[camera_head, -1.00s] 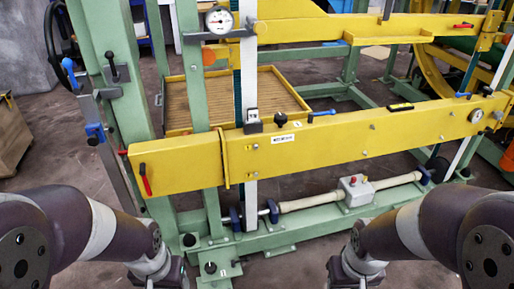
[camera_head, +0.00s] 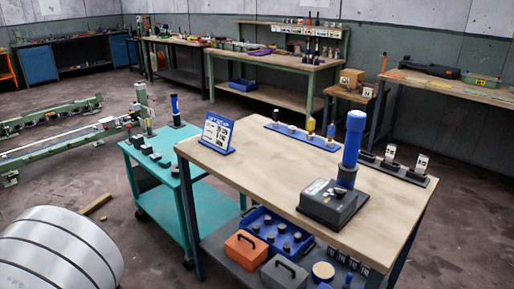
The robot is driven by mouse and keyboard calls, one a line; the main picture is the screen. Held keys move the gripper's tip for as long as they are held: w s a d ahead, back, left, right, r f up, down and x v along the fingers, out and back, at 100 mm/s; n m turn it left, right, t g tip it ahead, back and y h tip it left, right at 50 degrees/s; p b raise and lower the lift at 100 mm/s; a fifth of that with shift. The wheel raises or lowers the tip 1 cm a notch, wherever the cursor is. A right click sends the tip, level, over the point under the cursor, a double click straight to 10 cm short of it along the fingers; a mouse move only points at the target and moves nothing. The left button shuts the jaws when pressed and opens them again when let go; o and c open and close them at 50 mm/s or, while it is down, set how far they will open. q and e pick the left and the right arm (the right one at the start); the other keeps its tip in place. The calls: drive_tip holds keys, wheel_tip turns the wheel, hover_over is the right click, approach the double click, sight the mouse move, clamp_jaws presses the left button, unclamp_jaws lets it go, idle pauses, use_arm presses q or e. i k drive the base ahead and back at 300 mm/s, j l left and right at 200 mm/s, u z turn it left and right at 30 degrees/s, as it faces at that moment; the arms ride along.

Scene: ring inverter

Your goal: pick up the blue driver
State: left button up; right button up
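A tall blue driver (camera_head: 353,138) stands upright on the right part of a wooden-topped table (camera_head: 262,171). Its lower end is dark and meets a dark grey base block (camera_head: 333,205); I cannot tell exactly how it sits there. A smaller blue and black upright tool (camera_head: 175,108) stands at the back of the teal cart to the left. Neither of my grippers is in view, and nothing is seen touching the driver.
A blue sign (camera_head: 217,134) and a blue rack (camera_head: 300,135) stand on the table. The teal cart (camera_head: 143,151) adjoins its left side. The lower shelf holds a blue bin (camera_head: 268,243) and an orange box (camera_head: 245,248). A large metal roll (camera_head: 55,250) is front left. Open floor lies between.

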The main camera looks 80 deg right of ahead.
sight(356, 121)
drive_tip(key=z, duration=3.5)
